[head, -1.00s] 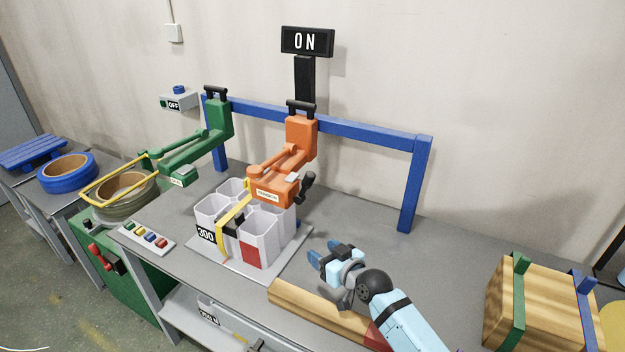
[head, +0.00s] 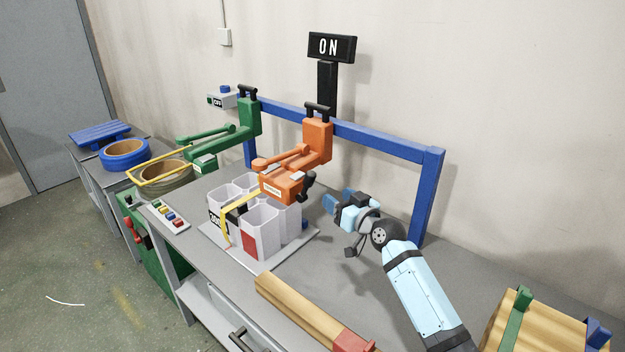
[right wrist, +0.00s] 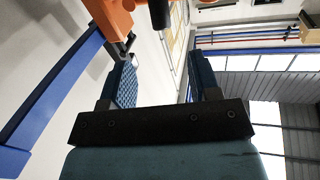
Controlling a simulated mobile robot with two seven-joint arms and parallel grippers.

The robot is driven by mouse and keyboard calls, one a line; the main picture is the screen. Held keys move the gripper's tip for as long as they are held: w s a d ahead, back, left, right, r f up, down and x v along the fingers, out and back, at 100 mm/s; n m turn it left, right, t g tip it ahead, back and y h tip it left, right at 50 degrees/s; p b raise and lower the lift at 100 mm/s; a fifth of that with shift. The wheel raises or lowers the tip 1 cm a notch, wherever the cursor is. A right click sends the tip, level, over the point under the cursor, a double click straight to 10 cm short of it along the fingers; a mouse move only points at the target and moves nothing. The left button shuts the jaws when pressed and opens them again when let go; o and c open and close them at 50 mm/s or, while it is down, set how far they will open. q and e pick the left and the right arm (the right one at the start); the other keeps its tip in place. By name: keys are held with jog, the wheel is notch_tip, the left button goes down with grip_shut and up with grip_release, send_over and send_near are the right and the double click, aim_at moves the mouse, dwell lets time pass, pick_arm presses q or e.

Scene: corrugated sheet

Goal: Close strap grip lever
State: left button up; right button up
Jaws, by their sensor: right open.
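The orange strap tool (head: 290,178) hangs from the blue rail by its upper block, above the white hexagonal cells (head: 262,222). A black lever handle (head: 308,186) sticks out on its right side. A yellow strap (head: 227,222) runs from the tool down over the cells. My right gripper (head: 335,204) is open and empty, to the right of the lever and apart from it. In the right wrist view its two blue fingers (right wrist: 163,80) stand apart, with the orange tool (right wrist: 112,18) at upper left. My left gripper is not in view.
A blue rail frame (head: 430,200) stands behind my right arm. A wooden beam with a red end (head: 300,305) lies at the table's front. A wooden crate (head: 540,325) sits at lower right. A green strap tool (head: 235,140) hangs at left. The sign (head: 331,47) reads ON.

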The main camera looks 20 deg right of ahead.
aim_at(307, 174)
jog(key=x, duration=1.2)
jog(key=shift+w+a, duration=0.1)
jog(key=shift+w, duration=0.2)
jog(key=shift+w+a+r, duration=0.1)
jog(key=shift+w+a, duration=0.1)
jog(key=shift+w, duration=0.45)
jog(key=shift+c, duration=0.4)
